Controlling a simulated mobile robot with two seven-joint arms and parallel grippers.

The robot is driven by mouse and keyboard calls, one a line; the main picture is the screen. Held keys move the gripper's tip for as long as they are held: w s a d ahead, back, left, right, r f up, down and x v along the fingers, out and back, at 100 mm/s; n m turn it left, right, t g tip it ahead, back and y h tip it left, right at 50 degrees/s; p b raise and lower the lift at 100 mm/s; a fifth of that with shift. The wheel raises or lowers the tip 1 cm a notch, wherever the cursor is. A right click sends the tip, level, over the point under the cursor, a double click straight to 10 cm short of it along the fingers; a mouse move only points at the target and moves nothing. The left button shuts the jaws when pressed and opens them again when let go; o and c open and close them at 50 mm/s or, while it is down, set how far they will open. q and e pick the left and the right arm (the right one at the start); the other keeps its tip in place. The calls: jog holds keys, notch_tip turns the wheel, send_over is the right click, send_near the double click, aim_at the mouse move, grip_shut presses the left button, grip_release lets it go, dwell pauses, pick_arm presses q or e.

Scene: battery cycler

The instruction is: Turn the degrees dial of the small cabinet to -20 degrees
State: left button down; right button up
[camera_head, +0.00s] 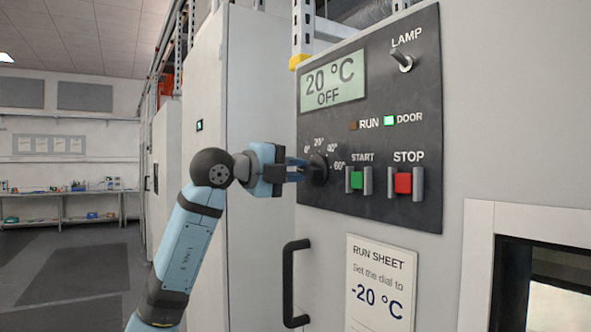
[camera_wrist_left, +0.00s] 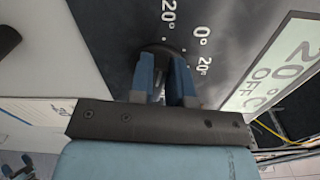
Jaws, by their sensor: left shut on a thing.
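The degrees dial (camera_head: 318,170) is a black round knob on the dark control panel (camera_head: 425,130), with marks from 0° to 60° visible around it in the head view. In the left wrist view the dial (camera_wrist_left: 163,49) sits between my fingers, and marks of 20°, 0° and 20° show beside it. My left gripper (camera_head: 300,170) is shut on the dial from the left; its blue fingers also show in the left wrist view (camera_wrist_left: 165,75). The display (camera_head: 333,82) reads 20 °C OFF. The dial's pointer is hidden.
Right of the dial are a green START button (camera_head: 357,180) and a red STOP button (camera_head: 403,183) between guards. A LAMP switch (camera_head: 402,60) is above. A black door handle (camera_head: 296,283) and a run sheet (camera_head: 380,285) reading -20 °C are below.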

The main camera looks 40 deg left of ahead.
dwell(0.4)
pick_arm(q)
jog(key=c, duration=1.1)
grip_release()
jog(key=b+v, duration=0.2)
jog(key=v, duration=1.1)
jog(key=shift+s+a+b, duration=0.1)
jog(key=shift+s+b, duration=0.25)
